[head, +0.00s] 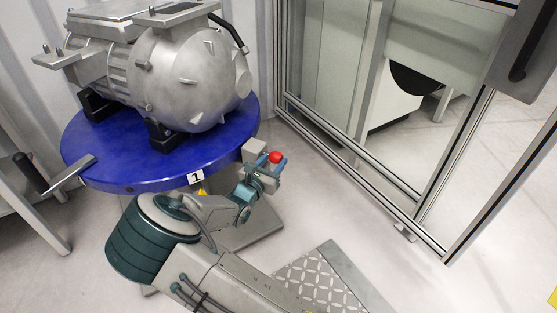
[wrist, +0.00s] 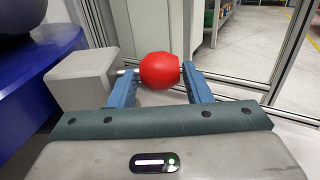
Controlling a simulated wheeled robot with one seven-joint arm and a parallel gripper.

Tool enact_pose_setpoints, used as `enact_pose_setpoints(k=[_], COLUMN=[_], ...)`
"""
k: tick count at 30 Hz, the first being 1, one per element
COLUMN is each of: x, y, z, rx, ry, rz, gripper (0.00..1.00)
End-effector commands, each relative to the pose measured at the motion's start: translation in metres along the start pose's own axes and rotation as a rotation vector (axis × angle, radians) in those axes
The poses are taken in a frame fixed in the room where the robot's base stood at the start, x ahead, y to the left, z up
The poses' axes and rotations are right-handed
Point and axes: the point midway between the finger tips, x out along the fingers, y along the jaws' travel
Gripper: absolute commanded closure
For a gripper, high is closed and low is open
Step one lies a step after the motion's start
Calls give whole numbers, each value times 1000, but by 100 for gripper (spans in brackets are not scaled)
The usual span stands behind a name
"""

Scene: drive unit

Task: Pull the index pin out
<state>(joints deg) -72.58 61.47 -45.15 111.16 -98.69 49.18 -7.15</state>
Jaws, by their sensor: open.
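The index pin has a red ball knob (head: 276,157) on a short metal shaft that enters a grey block (head: 254,151) at the edge of the blue turntable (head: 122,178). In the wrist view the red knob (wrist: 160,71) sits between the two blue fingers of my gripper (wrist: 158,77), with the grey block (wrist: 82,80) to the left. My gripper (head: 268,168) is open around the knob. The left finger is beside the shaft and the right finger is close to the knob's right side; I cannot tell whether either touches.
A grey metal drive unit (head: 190,80) stands on the turntable, above and left of my gripper. A glazed aluminium-framed enclosure (head: 350,150) stands to the right. A handle (head: 32,173) projects at the left. The floor (head: 330,205) right of my gripper is clear.

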Motion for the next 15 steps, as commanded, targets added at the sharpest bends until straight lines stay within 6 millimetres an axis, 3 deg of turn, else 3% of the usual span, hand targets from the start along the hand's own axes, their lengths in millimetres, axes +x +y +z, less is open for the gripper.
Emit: enact_pose_setpoints(k=[6, 15], x=[28, 35], y=[0, 0], z=[-2, 0], rx=[0, 0], ry=[1, 0], rz=[0, 0], gripper=[55, 55])
